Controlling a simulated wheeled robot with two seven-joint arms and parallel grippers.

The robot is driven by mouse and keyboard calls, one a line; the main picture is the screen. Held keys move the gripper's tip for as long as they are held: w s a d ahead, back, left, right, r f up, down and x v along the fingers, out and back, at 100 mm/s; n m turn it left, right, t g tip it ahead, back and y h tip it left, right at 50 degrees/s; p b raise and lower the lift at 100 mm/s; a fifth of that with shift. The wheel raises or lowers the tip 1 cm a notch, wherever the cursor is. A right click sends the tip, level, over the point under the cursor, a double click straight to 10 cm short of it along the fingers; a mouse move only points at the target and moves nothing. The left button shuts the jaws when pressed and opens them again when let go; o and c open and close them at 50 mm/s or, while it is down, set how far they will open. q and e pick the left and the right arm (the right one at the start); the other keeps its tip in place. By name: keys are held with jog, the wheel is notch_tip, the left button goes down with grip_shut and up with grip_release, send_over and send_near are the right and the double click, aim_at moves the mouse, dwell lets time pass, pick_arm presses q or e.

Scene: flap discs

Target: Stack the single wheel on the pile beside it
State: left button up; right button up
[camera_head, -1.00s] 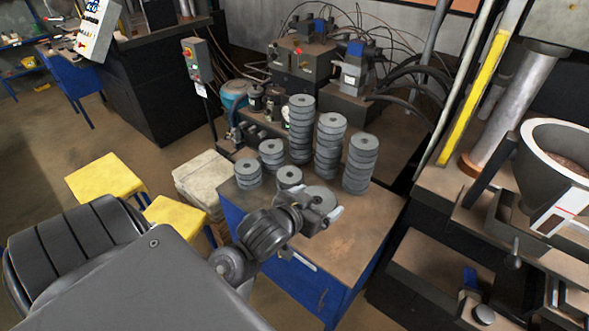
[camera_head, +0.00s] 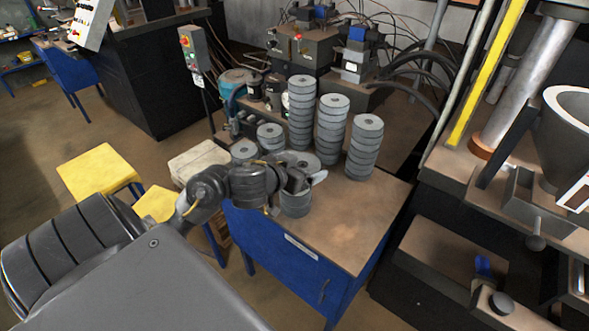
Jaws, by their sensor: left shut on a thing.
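My left gripper (camera_head: 302,178) is shut on a grey wheel (camera_head: 301,160), a flat flap disc with a hole in its middle. It holds the wheel roughly level over the table. A short pile of similar wheels (camera_head: 295,204) stands just below the gripper, which hides its top. I cannot tell whether the held wheel touches that pile. Taller piles stand behind: one at the back (camera_head: 302,110), one in the middle (camera_head: 332,125) and one at the right (camera_head: 364,147). Two lower piles stand at the left (camera_head: 270,135) (camera_head: 244,150). My right gripper is not in view.
The piles stand on a brown-topped table (camera_head: 350,220) with a blue cabinet; its front right part is bare. Yellow stools (camera_head: 98,172) are at the left. A machine with cables (camera_head: 352,65) is behind, and a dark bench (camera_head: 440,255) is at the right.

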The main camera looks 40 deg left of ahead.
pick_arm(q)
jog(key=a+f, duration=0.1)
jog(key=w+f+b, duration=0.1)
jog(key=a+f+b, duration=0.1)
jog(key=f, duration=0.1)
jog(key=shift+w+a+f, duration=0.1)
jog(key=shift+w+a, duration=0.15)
jog(key=shift+a, duration=0.1)
jog(key=shift+w+a+f+b, duration=0.2)
jog(key=shift+a+f+b, duration=0.05)
jog(key=shift+a+b, duration=0.1)
jog(key=f+b, duration=0.2)
jog(key=f, duration=0.1)
jog(key=shift+w+a, duration=0.15)
jog(key=shift+a, duration=0.2)
jog(key=shift+f, duration=0.45)
jog(key=shift+f, duration=0.15)
jog(key=shift+f, duration=0.15)
jog(key=o, duration=1.1)
jog(key=shift+c, duration=0.2)
jog(key=shift+r, duration=0.2)
